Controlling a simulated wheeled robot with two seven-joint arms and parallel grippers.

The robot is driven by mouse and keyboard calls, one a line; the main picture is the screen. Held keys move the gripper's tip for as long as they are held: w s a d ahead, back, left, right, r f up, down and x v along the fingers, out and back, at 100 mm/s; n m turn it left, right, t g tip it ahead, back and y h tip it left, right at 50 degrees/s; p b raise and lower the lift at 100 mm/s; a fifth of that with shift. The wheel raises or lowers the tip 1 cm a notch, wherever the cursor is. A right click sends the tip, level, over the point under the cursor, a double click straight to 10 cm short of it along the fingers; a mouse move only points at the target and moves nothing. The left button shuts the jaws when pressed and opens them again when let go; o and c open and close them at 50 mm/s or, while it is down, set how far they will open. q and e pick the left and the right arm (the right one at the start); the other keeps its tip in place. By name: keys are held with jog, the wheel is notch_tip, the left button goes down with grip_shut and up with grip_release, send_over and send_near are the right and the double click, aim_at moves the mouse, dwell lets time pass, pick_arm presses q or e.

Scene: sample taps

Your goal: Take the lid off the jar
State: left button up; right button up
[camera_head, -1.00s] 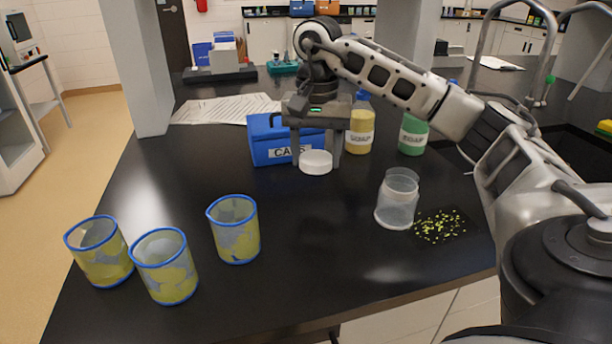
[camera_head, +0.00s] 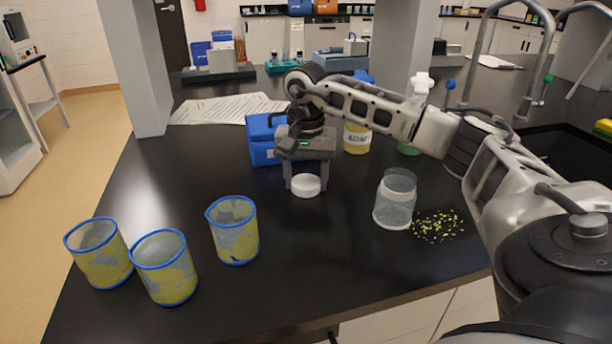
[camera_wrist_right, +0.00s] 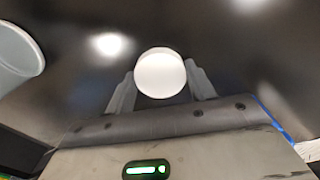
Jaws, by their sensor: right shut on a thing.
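The white round lid (camera_head: 305,186) is between the fingertips of my right gripper (camera_head: 307,178), low over the black counter; I cannot tell whether it touches the surface. The right wrist view shows the lid (camera_wrist_right: 160,73) between the two fingers of the right gripper (camera_wrist_right: 161,80). The clear jar (camera_head: 395,202) stands upright to the right of the gripper, its top open and without a lid. The jar's edge appears at the upper left of the right wrist view (camera_wrist_right: 18,52). My left gripper is not in view.
Three yellow cups with blue rims (camera_head: 234,230) stand at the left front. A blue box (camera_head: 262,140) and a yellow labelled bottle (camera_head: 356,138) are behind the gripper. Yellow-green bits lie on a dark patch (camera_head: 438,226) right of the jar. The counter (camera_head: 310,250) in front is clear.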

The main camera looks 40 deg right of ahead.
aim_at(306, 182)
jog(key=o, duration=1.1)
jog(key=shift+f, duration=0.1)
notch_tip(306, 182, up, 12)
jog(key=shift+r+p, duration=0.2)
jog(key=shift+p, duration=0.4)
